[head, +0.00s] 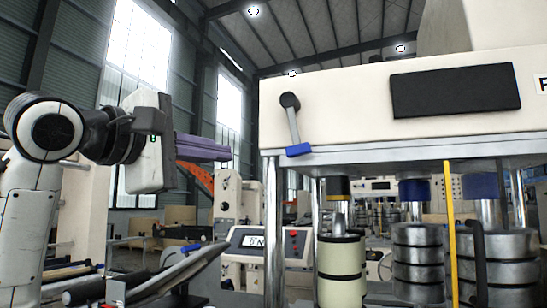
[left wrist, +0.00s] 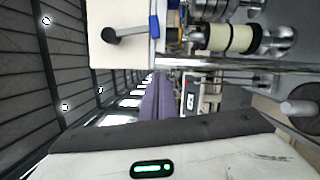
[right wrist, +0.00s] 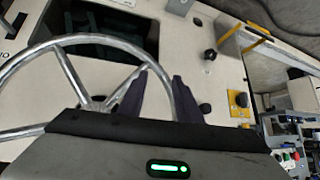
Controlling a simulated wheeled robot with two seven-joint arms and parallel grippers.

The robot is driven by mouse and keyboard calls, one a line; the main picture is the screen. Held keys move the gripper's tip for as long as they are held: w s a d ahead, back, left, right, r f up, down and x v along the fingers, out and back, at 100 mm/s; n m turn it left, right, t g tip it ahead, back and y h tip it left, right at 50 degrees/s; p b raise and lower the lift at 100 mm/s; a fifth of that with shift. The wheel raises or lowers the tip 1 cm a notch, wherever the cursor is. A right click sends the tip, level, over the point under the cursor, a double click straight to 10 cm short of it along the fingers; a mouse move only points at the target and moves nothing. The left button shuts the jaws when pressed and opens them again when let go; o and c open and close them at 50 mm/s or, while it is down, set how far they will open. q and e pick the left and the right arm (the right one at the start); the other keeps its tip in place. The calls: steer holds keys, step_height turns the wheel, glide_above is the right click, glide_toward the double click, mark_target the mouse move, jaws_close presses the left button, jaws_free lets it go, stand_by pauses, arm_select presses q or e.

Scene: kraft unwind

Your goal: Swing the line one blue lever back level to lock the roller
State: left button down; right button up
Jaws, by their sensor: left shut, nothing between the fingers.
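The blue lever (head: 294,124) is on the cream machine housing at centre. Its black pivot knob is at the top, and its metal rod hangs down, slightly tilted, to a blue grip (head: 299,150) at the housing's lower edge. The lever also shows in the left wrist view (left wrist: 133,34), turned sideways. My left gripper (head: 226,150) has purple fingers, shut and empty, pointing right. It is left of the blue grip, at about its height in the picture, and apart from it.
A metal handwheel (right wrist: 66,66) is close to my right fingers, overlapping them in view. A yellow upright bar (head: 451,230) and several metal rollers (head: 417,262) stand below the housing. A console (head: 270,243) stands behind. Open air separates my left fingers from the lever.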

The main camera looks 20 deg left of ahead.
mark_target(294, 124)
arm_select(q)
steer(key=w+d+p, duration=0.1)
steer(key=w+d, duration=0.1)
steer(key=w, duration=0.1)
steer(key=w+d+p, duration=0.2)
steer(key=w, duration=0.1)
steer(key=w+d+r+p, duration=0.1)
steer(key=w+d, duration=0.1)
steer(key=w, duration=0.1)
steer(key=shift+w+d, duration=0.3)
steer(key=shift+d, duration=0.05)
stand_by(0.3)
